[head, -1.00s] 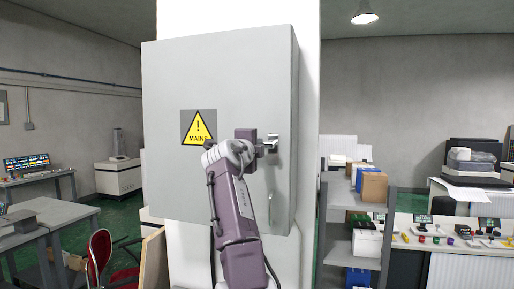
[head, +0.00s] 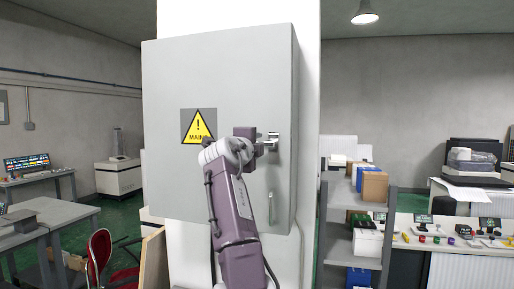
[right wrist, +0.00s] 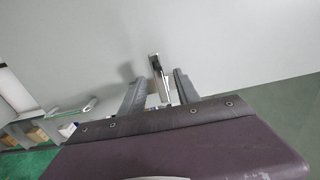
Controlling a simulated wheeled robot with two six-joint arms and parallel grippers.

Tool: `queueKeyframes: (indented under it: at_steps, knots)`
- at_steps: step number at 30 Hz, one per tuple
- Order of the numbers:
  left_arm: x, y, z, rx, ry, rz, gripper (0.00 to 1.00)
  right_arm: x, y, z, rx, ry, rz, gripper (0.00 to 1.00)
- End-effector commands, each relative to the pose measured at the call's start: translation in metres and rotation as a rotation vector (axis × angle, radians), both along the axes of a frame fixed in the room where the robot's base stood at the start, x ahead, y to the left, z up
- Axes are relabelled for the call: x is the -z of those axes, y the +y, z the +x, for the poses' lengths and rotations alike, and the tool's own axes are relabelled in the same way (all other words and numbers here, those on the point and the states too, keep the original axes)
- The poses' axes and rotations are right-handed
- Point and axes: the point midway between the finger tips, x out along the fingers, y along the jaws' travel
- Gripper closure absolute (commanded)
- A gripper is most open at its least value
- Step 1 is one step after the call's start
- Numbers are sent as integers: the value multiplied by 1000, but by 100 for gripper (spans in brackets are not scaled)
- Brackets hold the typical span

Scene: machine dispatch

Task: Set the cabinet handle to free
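The grey cabinet (head: 220,75) hangs on a white column, with a yellow MAINS warning sign (head: 198,127) on its door. The metal cabinet handle (head: 273,138) is near the door's right edge. In the right wrist view the handle (right wrist: 157,72) stands out from the door as a short lever between my fingers. My right gripper (head: 260,147) is at the handle, partly hidden by its own wrist. In the right wrist view its fingers (right wrist: 160,92) are apart on either side of the lever, with a gap visible. My left gripper is not in view.
A slim upright detail (head: 271,208) shows lower on the door. A grey shelf with boxes (head: 373,186) stands to the right, and a bench with coloured parts (head: 430,238) beyond it. A red chair (head: 100,255) and a grey table (head: 45,215) are at the left.

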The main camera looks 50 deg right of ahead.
Motion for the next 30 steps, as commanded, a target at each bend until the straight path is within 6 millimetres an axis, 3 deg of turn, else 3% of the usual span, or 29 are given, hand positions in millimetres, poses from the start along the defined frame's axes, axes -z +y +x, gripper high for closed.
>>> queueKeyframes:
  at_steps: [1,4,12,30]
  knots:
    - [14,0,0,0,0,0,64,6,10,-4,-5,-5,-2,62]
    - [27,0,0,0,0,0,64,7,31,-15,-5,-5,-2,62]
    - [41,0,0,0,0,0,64,3,69,-34,-4,-2,-1,62]
    - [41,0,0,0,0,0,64,2,72,-36,-3,0,-1,62]
